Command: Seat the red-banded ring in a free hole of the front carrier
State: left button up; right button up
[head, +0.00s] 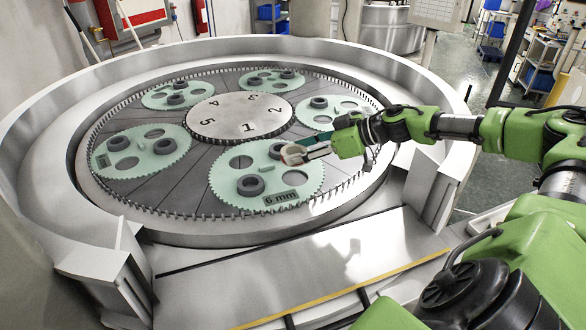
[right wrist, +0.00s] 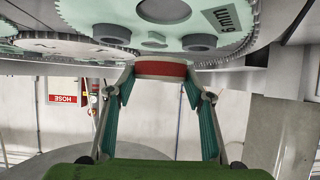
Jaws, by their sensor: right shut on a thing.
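My right gripper (head: 296,154) is shut on the red-banded ring (right wrist: 160,70), which shows between the fingertips in the right wrist view. In the head view the fingers mostly hide the ring, and it is held above the right side of the front carrier (head: 226,178). That carrier is a pale green toothed disc marked "6 mm". Dark rings sit at its front left (head: 250,185) and at its back right (head: 276,151), partly beside my fingertips. A hole at its back left (head: 241,162) and a hole at its right (head: 295,178) look empty. My left gripper is not in view.
Several similar carriers with dark rings, such as the left one (head: 140,163), lie around the numbered centre disc (head: 240,115). A raised metal rim (head: 40,160) surrounds the lapping plate. A flat metal ledge (head: 300,260) lies in front.

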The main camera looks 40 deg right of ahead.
aim_at(303, 180)
notch_tip(303, 180, down, 3)
jog(key=shift+f, duration=0.1)
jog(key=f, duration=0.3)
jog(key=shift+w+f, duration=0.15)
jog(key=shift+w, duration=0.05)
jog(key=shift+s, duration=0.2)
jog(key=o, duration=1)
jog(key=shift+f, duration=0.1)
jog(key=shift+o, duration=1.3)
jog(key=shift+s+d, duration=0.25)
jog(key=b+v, duration=0.3)
jog(key=v, duration=0.2)
jog(key=shift+s+d+r+b, duration=0.1)
jog(key=shift+s+r+b, duration=0.1)
jog(key=shift+r+b, duration=0.1)
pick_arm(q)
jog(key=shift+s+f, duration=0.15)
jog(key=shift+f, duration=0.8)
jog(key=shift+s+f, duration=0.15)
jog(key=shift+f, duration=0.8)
pick_arm(e)
jog(key=shift+s+d+r, duration=0.2)
jog(key=shift+s+r, duration=0.15)
jog(key=shift+s, duration=0.15)
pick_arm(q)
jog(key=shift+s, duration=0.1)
pick_arm(e)
jog(key=shift+a, duration=0.1)
